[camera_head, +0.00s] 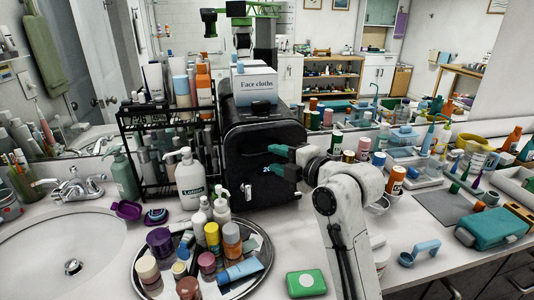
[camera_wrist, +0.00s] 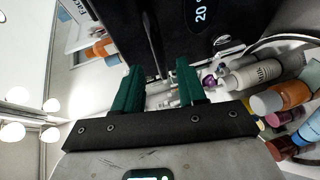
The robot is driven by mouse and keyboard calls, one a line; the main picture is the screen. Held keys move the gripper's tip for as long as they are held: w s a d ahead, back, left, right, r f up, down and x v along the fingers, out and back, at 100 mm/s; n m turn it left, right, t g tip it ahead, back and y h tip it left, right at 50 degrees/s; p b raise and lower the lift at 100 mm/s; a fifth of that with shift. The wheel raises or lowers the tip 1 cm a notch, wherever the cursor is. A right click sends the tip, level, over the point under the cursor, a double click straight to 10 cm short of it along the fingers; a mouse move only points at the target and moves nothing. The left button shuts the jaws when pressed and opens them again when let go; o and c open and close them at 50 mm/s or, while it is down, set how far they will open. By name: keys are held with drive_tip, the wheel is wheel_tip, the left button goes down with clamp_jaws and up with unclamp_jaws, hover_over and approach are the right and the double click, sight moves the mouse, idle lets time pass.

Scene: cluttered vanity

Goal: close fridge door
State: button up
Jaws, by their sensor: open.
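The fridge is a small black box (camera_head: 235,135) at the back middle of the counter, with a box of face cloths on top. I cannot tell how far the door stands open. My gripper (camera_head: 270,160) is open, its teal fingers apart in front of the door's upper part, hiding some of it. In the wrist view, the dark door (camera_wrist: 190,18) with its display fills the top, and a dark bar (camera_wrist: 155,45) reaches down towards the gap between my fingertips (camera_wrist: 160,66). I see no clear contact.
A round mirror tray (camera_head: 150,283) with several bottles and jars stands in front of the fridge. A lotion pump (camera_head: 190,180) and a black rack (camera_head: 160,125) stand left of it. A green soap box (camera_head: 306,283) lies at the front. Several items crowd the right side.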

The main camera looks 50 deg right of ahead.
sight(266, 155)
drive_tip(key=shift+w+d+f, duration=0.1)
drive_tip(key=shift+w+f, duration=0.1)
drive_tip(key=shift+w, duration=0.85)
drive_tip(key=shift+w+d+f, duration=0.1)
drive_tip(key=shift+w+f, duration=0.1)
drive_tip(key=shift+w, duration=0.85)
clamp_jaws()
